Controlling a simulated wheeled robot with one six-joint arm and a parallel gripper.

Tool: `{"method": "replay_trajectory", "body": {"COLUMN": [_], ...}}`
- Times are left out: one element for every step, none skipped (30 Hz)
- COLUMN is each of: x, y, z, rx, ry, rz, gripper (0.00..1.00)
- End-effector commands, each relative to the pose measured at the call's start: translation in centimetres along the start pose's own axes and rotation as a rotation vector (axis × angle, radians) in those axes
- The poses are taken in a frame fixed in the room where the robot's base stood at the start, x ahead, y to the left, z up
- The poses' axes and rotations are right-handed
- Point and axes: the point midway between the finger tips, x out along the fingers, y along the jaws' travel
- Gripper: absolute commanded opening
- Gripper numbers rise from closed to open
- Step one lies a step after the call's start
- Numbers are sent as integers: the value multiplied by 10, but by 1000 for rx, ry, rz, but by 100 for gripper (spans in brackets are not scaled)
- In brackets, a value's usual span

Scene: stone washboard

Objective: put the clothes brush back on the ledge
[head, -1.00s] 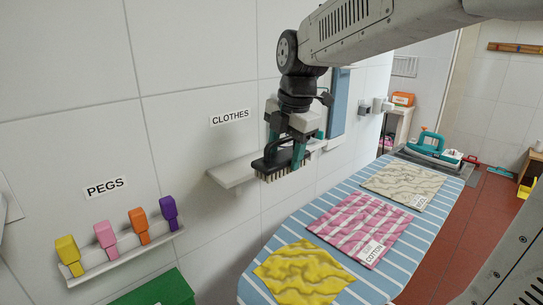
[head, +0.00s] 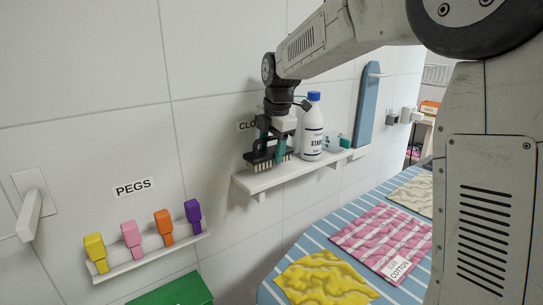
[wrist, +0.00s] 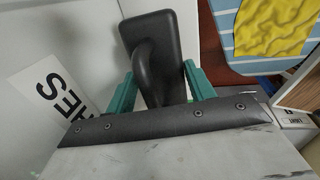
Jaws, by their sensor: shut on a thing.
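The clothes brush (head: 262,162) is dark with pale bristles pointing down. My gripper (head: 274,145) is shut on its handle and holds it over the left part of the white wall ledge (head: 285,173). The bristles are at or just above the ledge top; I cannot tell whether they touch. In the wrist view the black brush (wrist: 152,55) sits between the teal fingers of my gripper (wrist: 160,90). The CLOTHES sign (head: 246,126) above the ledge is partly hidden by my gripper.
A white starch bottle (head: 312,130) with a blue cap stands on the ledge just right of my gripper, with a clear bluish item (head: 338,142) beyond it. A peg shelf (head: 150,252) is lower left. A striped ironing board (head: 345,228) with folded cloths lies below.

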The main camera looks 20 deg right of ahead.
Motion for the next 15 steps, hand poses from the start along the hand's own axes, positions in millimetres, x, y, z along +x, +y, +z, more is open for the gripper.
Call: {"method": "replay_trajectory", "body": {"x": [9, 14, 18, 21, 23, 24, 24, 23, 23, 23, 23, 24, 24, 25, 26], "y": [-3, -4, -5, -5, -6, -6, -5, -5, -5, -5, -5, -6, -6, -6, -6], "z": [0, 0, 0, 0, 0, 0, 0, 0, 0, 0, 0, 0, 0, 0, 0], "rx": [1, 1, 1, 1, 0, 0, 0, 0, 0, 0, 0, 0, 0, 0, 0], "ry": [1, 1, 1, 1, 0, 0, 0, 0, 0, 0, 0, 0, 0, 0, 0], "rz": [-3, -2, -2, -2, 0, 1, 1, 1, 1, 1, 1, 1, 1, 0, 0], "gripper": [25, 25, 25, 25, 25, 25, 25, 25, 25, 25, 25, 25, 25, 25, 25]}}
